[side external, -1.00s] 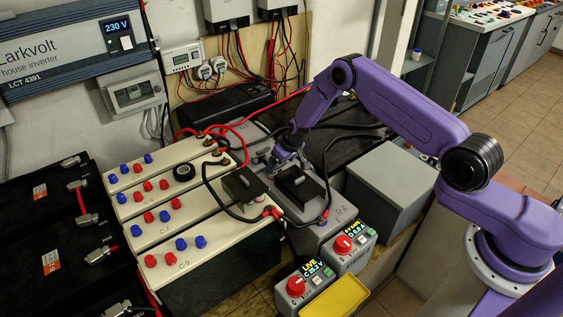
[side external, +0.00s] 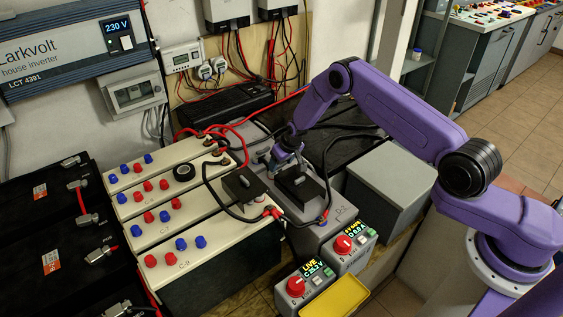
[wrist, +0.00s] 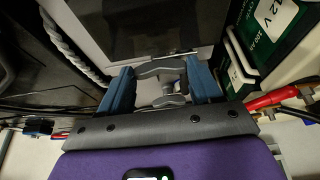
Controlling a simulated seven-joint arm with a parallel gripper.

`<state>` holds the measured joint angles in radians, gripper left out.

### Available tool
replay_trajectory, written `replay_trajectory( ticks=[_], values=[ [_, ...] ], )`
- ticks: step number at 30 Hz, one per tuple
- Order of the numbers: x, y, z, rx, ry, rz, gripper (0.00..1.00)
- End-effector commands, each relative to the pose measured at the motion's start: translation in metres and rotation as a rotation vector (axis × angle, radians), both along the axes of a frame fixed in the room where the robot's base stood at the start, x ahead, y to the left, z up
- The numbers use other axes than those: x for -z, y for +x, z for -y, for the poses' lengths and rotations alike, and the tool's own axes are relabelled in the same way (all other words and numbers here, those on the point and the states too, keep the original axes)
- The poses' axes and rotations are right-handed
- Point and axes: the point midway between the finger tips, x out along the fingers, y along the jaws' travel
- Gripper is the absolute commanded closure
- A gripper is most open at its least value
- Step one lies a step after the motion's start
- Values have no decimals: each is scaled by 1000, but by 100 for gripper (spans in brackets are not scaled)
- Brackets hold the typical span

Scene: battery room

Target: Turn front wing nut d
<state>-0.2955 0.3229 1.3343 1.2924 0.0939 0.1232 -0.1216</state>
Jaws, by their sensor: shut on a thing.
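My gripper (side external: 283,158) is low over the grey battery (side external: 318,236) at the middle of the side view, just behind a black box (side external: 298,184). In the wrist view, my gripper's two blue fingers (wrist: 160,82) stand on either side of a grey piece that appears to be the wing nut (wrist: 169,98). The fingers are closed on it. My fingers and wrist largely hide the nut in the side view. Its exact turn angle cannot be told.
Cream-topped batteries (side external: 215,240) with red and blue caps stand to the left. Thick black and red cables run close around my gripper. A grey box (side external: 388,182) stands to the right. Two meters with red knobs (side external: 296,286) and a yellow tray (side external: 334,295) are in front.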

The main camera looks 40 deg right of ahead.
Motion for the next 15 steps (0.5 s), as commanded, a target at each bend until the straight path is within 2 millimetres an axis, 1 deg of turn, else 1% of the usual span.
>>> replay_trajectory(
  ticks=[13, 14, 15],
  values=[
    [0, 0, 0, 22, 2, 0, 67],
    [0, 0, 0, 22, 2, 0, 30],
    [0, 0, 0, 22, 2, 0, 17]
  ],
)
